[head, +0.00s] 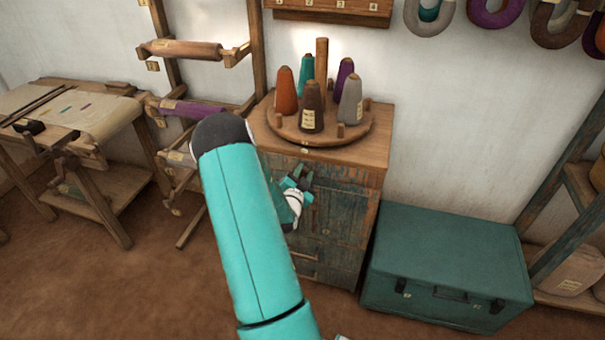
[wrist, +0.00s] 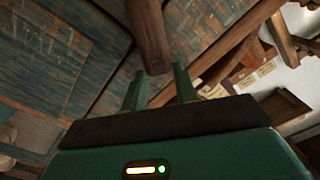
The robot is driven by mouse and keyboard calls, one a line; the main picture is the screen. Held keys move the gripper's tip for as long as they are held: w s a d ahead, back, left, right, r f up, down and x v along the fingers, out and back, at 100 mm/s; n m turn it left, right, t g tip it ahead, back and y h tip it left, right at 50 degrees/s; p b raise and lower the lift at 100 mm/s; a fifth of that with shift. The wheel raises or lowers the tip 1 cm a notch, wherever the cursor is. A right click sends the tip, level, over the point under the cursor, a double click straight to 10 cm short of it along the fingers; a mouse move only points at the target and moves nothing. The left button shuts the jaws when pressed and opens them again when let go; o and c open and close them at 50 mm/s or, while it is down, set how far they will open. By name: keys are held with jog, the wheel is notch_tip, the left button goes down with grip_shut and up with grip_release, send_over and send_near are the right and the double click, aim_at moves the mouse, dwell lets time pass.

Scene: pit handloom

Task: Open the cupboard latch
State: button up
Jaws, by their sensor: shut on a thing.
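The cupboard (head: 336,228) has a worn blue-grey wooden front and stands under a brown top in the head view. My gripper (head: 304,176) is at the upper part of this front, partly hidden behind my own arm. In the wrist view my gripper (wrist: 158,80) has its two green fingers on either side of the end of a brown wooden bar, the latch (wrist: 149,32). The gripper is shut on it. The cupboard's weathered panels (wrist: 50,50) fill the left of the wrist view. The latch cannot be made out in the head view.
A round wooden rack (head: 345,131) with several yarn cones stands on the cupboard. A green chest (head: 447,262) stands on the floor to the right. A wooden frame with yarn rolls (head: 182,49) and a work table (head: 105,117) stand to the left.

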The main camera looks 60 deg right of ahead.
jog(key=m, duration=0.5)
jog(key=shift+s+f+m, duration=0.3)
jog(key=shift+f, duration=0.1)
jog(key=m, duration=0.4)
jog(key=shift+f+m, duration=0.35)
jog(key=shift+m, duration=0.05)
jog(key=o, duration=1)
jog(key=a, duration=0.4)
jog(key=s+a, duration=0.1)
jog(key=a, duration=0.4)
jog(key=s+a, duration=0.1)
jog(key=a, duration=0.3)
jog(key=shift+s+a, duration=0.15)
jog(key=shift+a, duration=0.15)
